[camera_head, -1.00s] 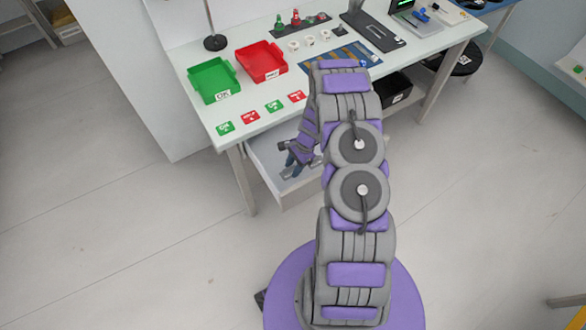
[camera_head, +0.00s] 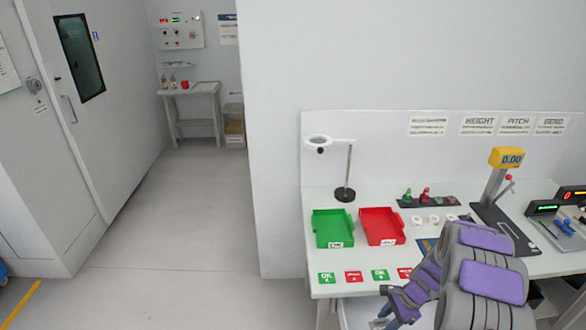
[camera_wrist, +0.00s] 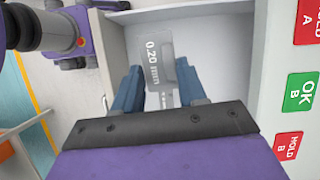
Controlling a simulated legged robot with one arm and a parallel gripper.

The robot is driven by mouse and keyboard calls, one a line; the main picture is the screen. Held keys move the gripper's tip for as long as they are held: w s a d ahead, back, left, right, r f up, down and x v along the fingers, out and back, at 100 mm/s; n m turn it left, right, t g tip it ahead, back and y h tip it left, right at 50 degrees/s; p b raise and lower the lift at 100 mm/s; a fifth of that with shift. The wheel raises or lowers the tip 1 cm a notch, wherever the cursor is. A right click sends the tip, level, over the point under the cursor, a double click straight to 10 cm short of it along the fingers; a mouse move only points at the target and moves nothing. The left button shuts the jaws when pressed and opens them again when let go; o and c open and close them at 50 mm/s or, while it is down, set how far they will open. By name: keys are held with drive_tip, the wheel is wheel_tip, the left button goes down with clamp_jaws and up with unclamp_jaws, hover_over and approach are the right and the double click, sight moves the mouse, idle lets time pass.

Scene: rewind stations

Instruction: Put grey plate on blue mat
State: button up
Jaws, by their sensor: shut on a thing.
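The grey plate (camera_wrist: 160,60), marked 0.20 mm, shows between the two blue fingers of my gripper (camera_wrist: 160,88) in the wrist view. My gripper is shut on it, over the white open drawer (camera_wrist: 228,35). In the head view my gripper (camera_head: 382,318) is low at the bottom edge, in front of the table, and the plate cannot be made out there. The blue mat (camera_head: 426,244) lies on the table behind my arm, which hides most of it.
A green tray (camera_head: 333,229) and a red tray (camera_head: 382,227) stand left of the mat. Green and red labels lie along the front edge. A magnifier lamp (camera_head: 344,194), white rings (camera_head: 433,219) and a gauge stand (camera_head: 495,185) are farther back.

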drive_tip(key=w+a+r+n+g+h+b, duration=0.1)
drive_tip(key=a+r+n+g+h, duration=0.1)
drive_tip(key=a+r+n, duration=0.5)
drive_tip(key=w+a+r+n+g+h+b, duration=0.1)
drive_tip(key=w+a+r+n+g+h, duration=0.1)
drive_tip(key=a+r+n, duration=0.6)
drive_tip(key=shift+w+r+n+h, duration=0.2)
drive_tip(key=shift+w+n+h, duration=0.1)
drive_tip(key=shift+n, duration=0.6)
